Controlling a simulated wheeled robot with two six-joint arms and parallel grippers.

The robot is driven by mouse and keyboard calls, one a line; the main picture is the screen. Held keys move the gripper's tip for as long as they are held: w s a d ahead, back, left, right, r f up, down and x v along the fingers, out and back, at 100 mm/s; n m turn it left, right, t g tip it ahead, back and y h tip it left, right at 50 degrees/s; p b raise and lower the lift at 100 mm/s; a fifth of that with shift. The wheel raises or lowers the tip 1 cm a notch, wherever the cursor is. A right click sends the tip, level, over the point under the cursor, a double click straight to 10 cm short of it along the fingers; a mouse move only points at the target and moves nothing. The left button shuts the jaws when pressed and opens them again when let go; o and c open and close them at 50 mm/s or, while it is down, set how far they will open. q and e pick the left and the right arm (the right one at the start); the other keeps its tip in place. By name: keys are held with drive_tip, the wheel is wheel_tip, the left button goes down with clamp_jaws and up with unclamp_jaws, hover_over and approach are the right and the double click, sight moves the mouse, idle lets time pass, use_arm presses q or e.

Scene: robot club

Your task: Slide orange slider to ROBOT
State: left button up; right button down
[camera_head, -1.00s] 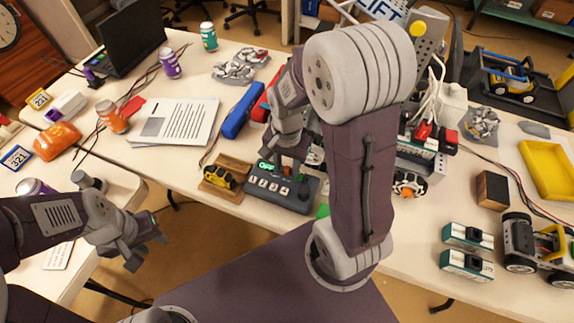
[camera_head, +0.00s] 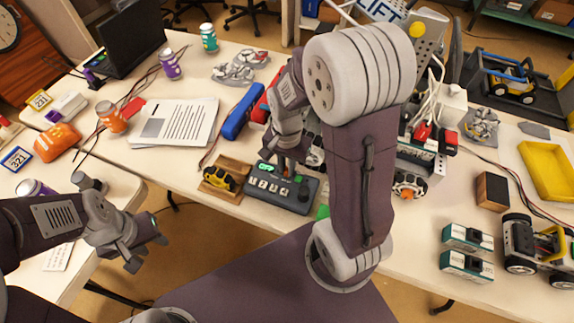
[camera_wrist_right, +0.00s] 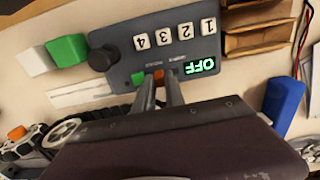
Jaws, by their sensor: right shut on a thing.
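A dark grey control box (camera_head: 258,193) stands near the table's front edge, with white keys numbered 1 to 4. Its small display (camera_wrist_right: 201,65) reads OFF in green letters. In the right wrist view, the orange slider (camera_wrist_right: 159,75) shows between the two fingertips of my right gripper (camera_wrist_right: 160,82), which is shut on it. A green patch (camera_wrist_right: 139,78) shows beside the slider, and a dark round knob (camera_wrist_right: 103,57) sits at the box's end. In the head view, my right arm hides the slider. My left gripper (camera_head: 150,245) is open and empty, off the table's front edge.
A yellow toy on a wooden block (camera_head: 222,175) stands left of the box. A blue case (camera_head: 242,112) lies behind it. A green block (camera_wrist_right: 68,49) and a white block lie near the box's knob end. Wheels and boxes fill the right side.

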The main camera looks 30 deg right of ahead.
idle(0.8)
drive_tip(key=shift+w+a+r+p, duration=0.2)
drive_tip(key=shift+w+a+p, duration=0.45)
drive_tip(key=shift+w, duration=0.05)
drive_tip(key=shift+w+a+f, duration=0.15)
drive_tip(key=shift+w+a, duration=0.05)
drive_tip(key=shift+w, duration=0.1)
drive_tip(key=shift+d, duration=0.1)
drive_tip(key=c, duration=1.6)
unclamp_jaws()
drive_tip(key=shift+o, duration=1)
drive_tip(key=shift+a, duration=0.2)
